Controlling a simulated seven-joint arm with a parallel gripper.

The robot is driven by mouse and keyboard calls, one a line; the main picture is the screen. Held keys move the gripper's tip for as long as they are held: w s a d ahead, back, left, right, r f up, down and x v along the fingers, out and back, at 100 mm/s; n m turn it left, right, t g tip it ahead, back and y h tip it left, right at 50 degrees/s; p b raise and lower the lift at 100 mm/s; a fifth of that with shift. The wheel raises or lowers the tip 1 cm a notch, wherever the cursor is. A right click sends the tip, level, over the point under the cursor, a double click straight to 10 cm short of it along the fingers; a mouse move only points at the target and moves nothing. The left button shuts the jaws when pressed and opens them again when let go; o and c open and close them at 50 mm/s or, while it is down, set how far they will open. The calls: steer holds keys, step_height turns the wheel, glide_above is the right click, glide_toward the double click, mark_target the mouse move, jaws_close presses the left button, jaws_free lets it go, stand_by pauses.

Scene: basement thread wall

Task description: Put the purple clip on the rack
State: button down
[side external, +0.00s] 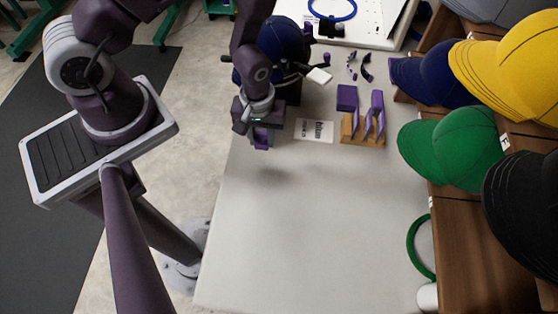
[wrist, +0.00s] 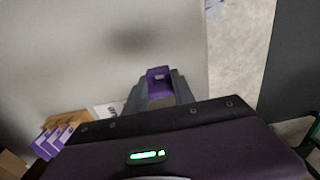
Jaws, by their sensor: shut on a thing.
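The purple clip (side external: 261,144) is between the fingertips of my gripper (side external: 263,131), near the table's left edge. In the wrist view the clip (wrist: 158,75) shows as a purple block with an opening, and the fingers of my gripper (wrist: 159,88) are shut on it from both sides. It hangs over the pale tabletop, but I cannot tell how far above. The wooden rack (side external: 352,139) stands to the right of my gripper with purple clips on it. The rack (wrist: 48,122) is also at the lower left of the wrist view, partly cut off by my gripper's body.
A printed white card (side external: 314,130) lies between my gripper and the rack. Wooden shelves with several caps, including a green cap (side external: 452,146), border the right side. Small dark and purple pieces (side external: 365,67) lie behind the rack. The table (side external: 310,230) is clear in front.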

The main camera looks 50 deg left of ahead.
mark_target(264, 155)
step_height(264, 155, down, 6)
steer(key=shift+r, duration=0.25)
steer(key=shift+f, duration=0.15)
steer(key=c, duration=1.1)
jaws_free()
steer(key=shift+o, duration=0.2)
